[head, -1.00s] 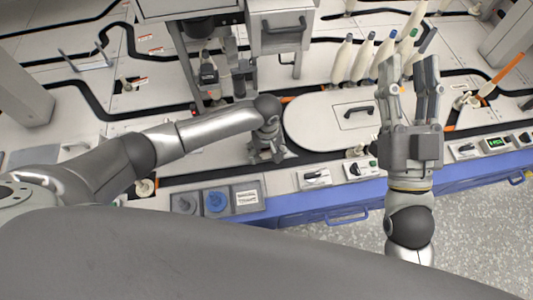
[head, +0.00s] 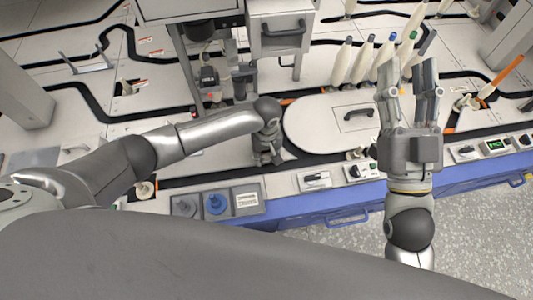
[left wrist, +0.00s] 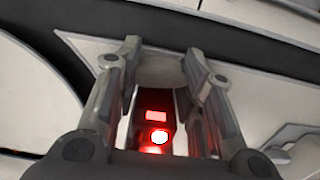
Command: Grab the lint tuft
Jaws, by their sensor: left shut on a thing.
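My left gripper (head: 266,160) is low over the machine deck, just left of the white oval cover. In the left wrist view, my left gripper (left wrist: 162,60) has a pale grey, soft-edged piece, the lint tuft (left wrist: 162,72), between its fingertips, and it is shut on it. A red glow shows between the fingers below the tuft. In the head view the tuft is hidden by the gripper and arm. My right gripper (head: 410,80) is raised at the right with its fingers apart and nothing visible between them.
The white oval cover (head: 310,130) with a black handle lies right of my left gripper. Several white bobbins (head: 342,62) stand behind it. A column with a drawer box (head: 281,35) rises behind my left gripper. Switch boxes (head: 315,180) line the blue front edge.

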